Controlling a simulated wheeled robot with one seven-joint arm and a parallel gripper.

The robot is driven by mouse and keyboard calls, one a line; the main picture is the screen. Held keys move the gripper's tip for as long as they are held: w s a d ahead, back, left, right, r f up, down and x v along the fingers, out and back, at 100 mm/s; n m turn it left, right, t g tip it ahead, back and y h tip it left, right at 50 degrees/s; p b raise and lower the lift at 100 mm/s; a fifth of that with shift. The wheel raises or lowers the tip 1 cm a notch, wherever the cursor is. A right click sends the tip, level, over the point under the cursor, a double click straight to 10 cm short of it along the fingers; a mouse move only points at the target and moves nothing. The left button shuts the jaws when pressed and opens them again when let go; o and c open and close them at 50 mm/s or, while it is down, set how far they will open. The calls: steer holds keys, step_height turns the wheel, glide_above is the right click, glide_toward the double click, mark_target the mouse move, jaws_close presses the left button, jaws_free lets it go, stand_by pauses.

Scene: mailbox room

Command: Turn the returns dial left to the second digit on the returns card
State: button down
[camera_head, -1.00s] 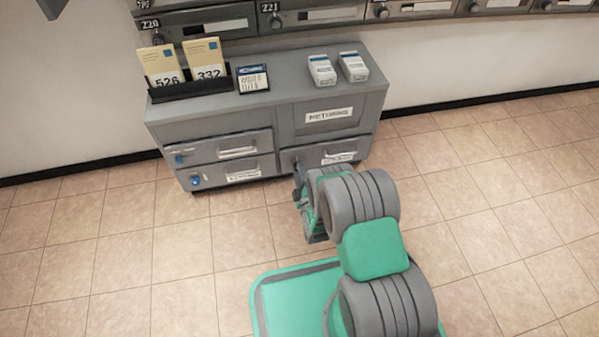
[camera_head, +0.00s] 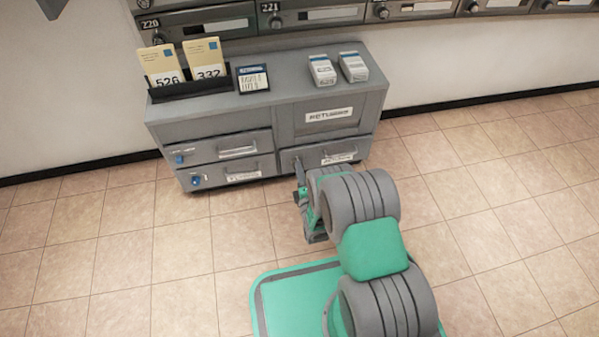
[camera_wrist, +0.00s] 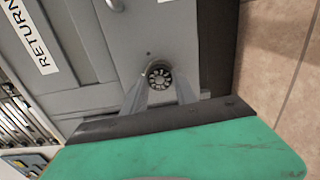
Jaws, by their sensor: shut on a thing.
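The returns dial (camera_wrist: 159,75) is a small round dark knob with a pale ridged face, on the grey front of the returns drawer (camera_wrist: 160,30) in the wrist view. My gripper (camera_wrist: 158,84) is shut on the dial, one finger on each side of it. In the head view my gripper (camera_head: 299,172) reaches the left end of the lower right drawer, and my arm hides the dial. The returns card (camera_head: 253,78) stands on the cabinet top with a blue header; its writing is too small to read.
The grey cabinet (camera_head: 215,105) stands against the wall. A black holder (camera_head: 190,92) carries cards 526 and 332. Two white boxes (camera_head: 338,68) stand on top at the right. Tiled floor around is clear.

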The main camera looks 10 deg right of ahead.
steer(key=c, duration=1.2)
jaws_free()
steer(key=shift+a, duration=0.1)
steer(key=shift+o, duration=1.2)
steer(key=s+p, duration=0.2)
steer(key=s, duration=0.6)
steer(key=shift+p, duration=0.35)
